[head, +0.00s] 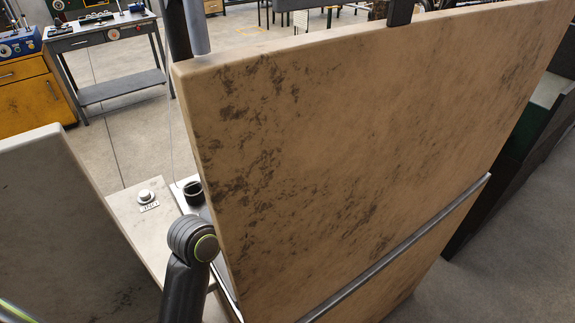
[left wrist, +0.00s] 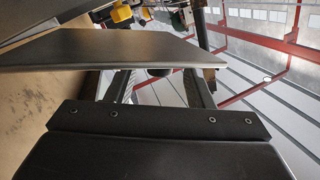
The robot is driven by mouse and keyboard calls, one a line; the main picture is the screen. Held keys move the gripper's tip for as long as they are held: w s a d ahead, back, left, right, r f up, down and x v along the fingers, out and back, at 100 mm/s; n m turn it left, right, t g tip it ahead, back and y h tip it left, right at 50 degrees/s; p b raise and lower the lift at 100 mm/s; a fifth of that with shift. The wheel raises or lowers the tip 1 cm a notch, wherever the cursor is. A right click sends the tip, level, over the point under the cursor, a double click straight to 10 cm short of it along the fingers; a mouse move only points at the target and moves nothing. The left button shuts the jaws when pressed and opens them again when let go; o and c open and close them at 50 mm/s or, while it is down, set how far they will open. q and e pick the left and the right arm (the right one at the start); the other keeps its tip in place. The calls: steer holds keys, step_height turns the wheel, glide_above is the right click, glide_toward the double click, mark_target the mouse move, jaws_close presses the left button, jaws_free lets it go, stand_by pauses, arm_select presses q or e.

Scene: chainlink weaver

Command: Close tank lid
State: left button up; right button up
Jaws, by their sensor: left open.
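A large beige panel with dark scuffs (head: 350,130) stands raised and tilted across the middle of the head view. It may be the tank lid, but I cannot tell for certain. A grey bar (head: 400,243) runs along its lower part. In the left wrist view a flat grey panel (left wrist: 110,50) lies across the front of my left gripper (left wrist: 160,86). My right gripper is in neither view.
A grey-beige slab (head: 55,225) stands at the left. A ledge with a round knob (head: 146,197) and a black cup-like part (head: 193,190) lies between it and the beige panel. A workbench (head: 105,40) and a yellow cabinet (head: 35,95) stand behind. Clear floor shows at lower right.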

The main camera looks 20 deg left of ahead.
arm_select(q)
steer(key=shift+p+x, duration=0.3)
steer(key=shift+x, duration=1.4)
jaws_close()
